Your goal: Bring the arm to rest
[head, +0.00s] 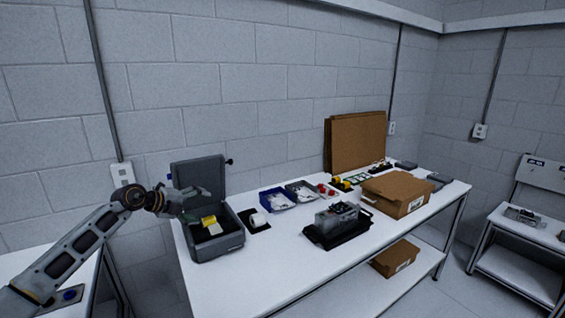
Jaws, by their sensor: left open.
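My left arm (85,243) reaches in from the lower left. My left gripper (200,191) is open, in front of the raised lid (198,167) of a dark grey case (216,247). The case stands open at the left end of the white table (240,288). A yellow item (209,221) and a pale item (215,230) lie in the case, below the gripper. I see nothing between the fingers, though they are small here. My right gripper is not in view.
Right of the case are a black pad with a white item (257,220), a blue bin (276,199), a grey bin (303,191) and a device on a black base (337,226). A cardboard box (397,192) stands farther right. The table's front left area is clear.

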